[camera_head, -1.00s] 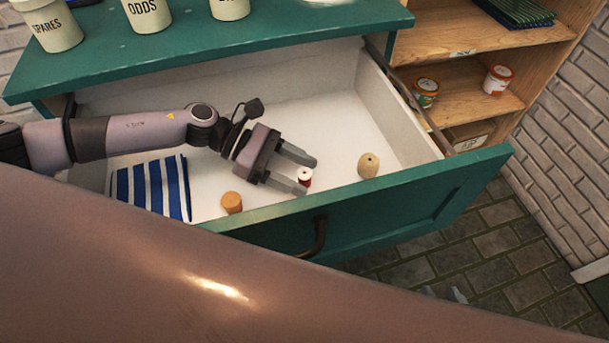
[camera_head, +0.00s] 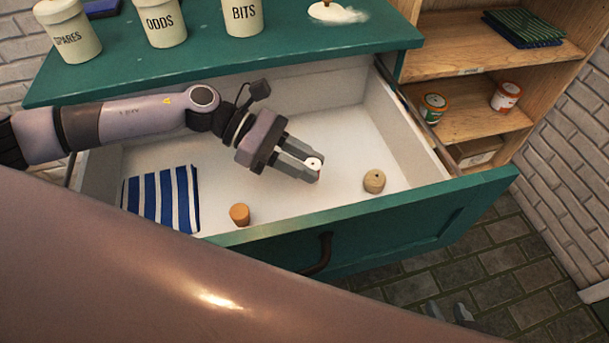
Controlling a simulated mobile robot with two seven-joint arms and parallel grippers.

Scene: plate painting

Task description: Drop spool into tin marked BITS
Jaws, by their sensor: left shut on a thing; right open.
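My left gripper (camera_head: 306,168) is shut on a small spool (camera_head: 314,163) over the open drawer. The spool's white top with a dark centre hole shows between the fingertips; the fingers hide most of its side. I cannot tell whether it is clear of the drawer floor. The cream tin marked BITS (camera_head: 242,17) stands on the green cabinet top, behind and left of the gripper; its upper part is cut off by the frame. The fingertips of my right gripper (camera_head: 448,312) show low in the picture, apart and empty, over the floor.
The drawer (camera_head: 340,125) also holds a striped cloth (camera_head: 163,197), a cork (camera_head: 240,214) and a beige piece (camera_head: 374,181). Wooden shelves (camera_head: 470,105) stand at right.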

